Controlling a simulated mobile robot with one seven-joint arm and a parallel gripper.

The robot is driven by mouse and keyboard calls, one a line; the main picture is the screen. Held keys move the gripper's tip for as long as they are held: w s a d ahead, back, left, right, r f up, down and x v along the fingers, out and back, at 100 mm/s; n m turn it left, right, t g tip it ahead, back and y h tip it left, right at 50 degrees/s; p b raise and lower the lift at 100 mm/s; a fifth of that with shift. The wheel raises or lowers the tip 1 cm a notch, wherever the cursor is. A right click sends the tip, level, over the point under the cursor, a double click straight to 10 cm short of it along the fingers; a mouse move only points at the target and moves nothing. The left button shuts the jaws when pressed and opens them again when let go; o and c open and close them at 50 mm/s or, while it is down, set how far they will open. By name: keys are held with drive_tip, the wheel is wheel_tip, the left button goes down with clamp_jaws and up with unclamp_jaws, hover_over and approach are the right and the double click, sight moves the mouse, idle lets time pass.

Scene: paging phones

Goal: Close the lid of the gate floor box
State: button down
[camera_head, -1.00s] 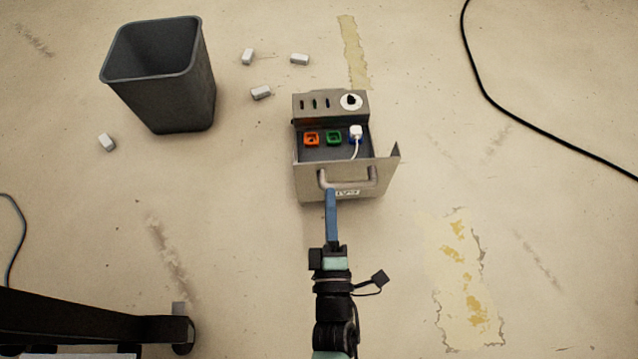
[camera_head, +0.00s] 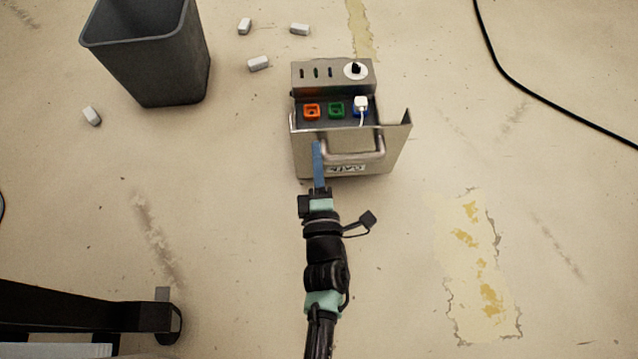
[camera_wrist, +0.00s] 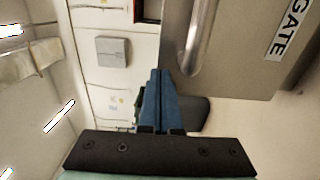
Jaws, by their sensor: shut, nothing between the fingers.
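The gate floor box (camera_head: 335,78) is a grey metal box on the floor, with orange, green and blue sockets showing inside. A white plug with a white cable sits in the blue socket. Its lid (camera_head: 395,150) stands open on the near side as an upright-looking panel, with a bar handle (camera_head: 352,158) and a GATE label. My gripper (camera_head: 317,145) has its blue fingers shut and empty, in front of the lid at the handle's left end. In the wrist view, the closed fingers (camera_wrist: 160,75) lie beside the handle (camera_wrist: 199,40) and the lid (camera_wrist: 240,65); contact cannot be told.
A dark bin (camera_head: 150,55) stands at the upper left. Several small white blocks, one here (camera_head: 258,64), lie on the floor. A black cable (camera_head: 520,75) runs along the right. The floor right of the box is clear, with a worn yellow patch (camera_head: 480,265).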

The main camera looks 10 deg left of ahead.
drive_tip(key=shift+x, duration=1.2)
drive_tip(key=shift+w+r, duration=0.1)
